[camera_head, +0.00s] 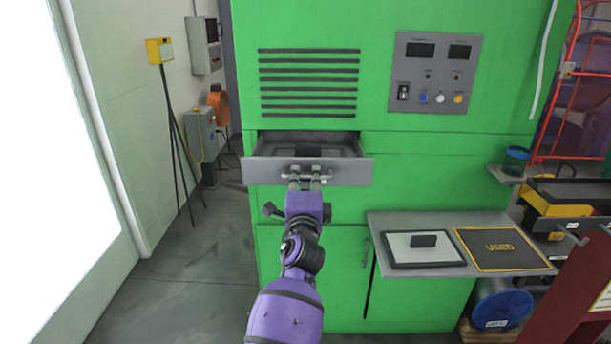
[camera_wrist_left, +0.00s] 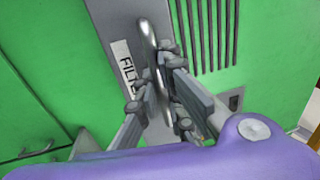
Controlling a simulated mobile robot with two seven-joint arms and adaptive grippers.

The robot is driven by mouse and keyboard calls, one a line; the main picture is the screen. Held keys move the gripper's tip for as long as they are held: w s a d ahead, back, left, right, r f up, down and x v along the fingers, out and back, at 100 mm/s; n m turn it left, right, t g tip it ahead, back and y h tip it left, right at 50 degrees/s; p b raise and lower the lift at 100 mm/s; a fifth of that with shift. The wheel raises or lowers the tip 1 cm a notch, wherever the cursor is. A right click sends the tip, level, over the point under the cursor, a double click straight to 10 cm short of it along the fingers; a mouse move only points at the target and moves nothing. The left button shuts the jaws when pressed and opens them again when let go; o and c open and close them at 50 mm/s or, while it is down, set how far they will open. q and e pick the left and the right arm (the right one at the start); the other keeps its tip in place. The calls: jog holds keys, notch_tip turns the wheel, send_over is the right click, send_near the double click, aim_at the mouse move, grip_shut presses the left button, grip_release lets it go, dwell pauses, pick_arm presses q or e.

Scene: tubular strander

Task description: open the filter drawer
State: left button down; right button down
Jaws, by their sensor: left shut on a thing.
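The filter drawer (camera_head: 260,174) is a grey drawer in the green machine, below the slatted vent. It stands partly out, and its inside shows from above with a dark item in it. Its front carries a metal bar handle, which also shows in the left wrist view (camera_wrist_left: 149,35) beside a white label reading "FILT". My left gripper (camera_head: 305,182) is at the handle, its fingers shut around the bar; the fingers also show in the left wrist view (camera_wrist_left: 160,92). My right gripper is not in view.
A control panel (camera_head: 432,72) is on the green machine at the upper right. A grey shelf (camera_head: 400,222) at the lower right holds a framed filter panel (camera_head: 420,254) and a black-and-yellow mat (camera_head: 500,249). Floor is clear at the left.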

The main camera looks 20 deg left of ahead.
pick_arm(q)
jog(key=shift+v, duration=0.8)
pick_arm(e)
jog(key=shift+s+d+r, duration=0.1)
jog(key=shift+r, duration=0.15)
pick_arm(q)
jog(key=shift+r, duration=0.15)
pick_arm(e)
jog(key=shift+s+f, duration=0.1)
pick_arm(q)
jog(key=c, duration=1.8)
grip_release()
jog(key=shift+c, duration=0.2)
jog(key=shift+s, duration=0.15)
jog(key=shift+s+d, duration=0.15)
jog(key=shift+s, duration=0.2)
jog(key=v, duration=1.1)
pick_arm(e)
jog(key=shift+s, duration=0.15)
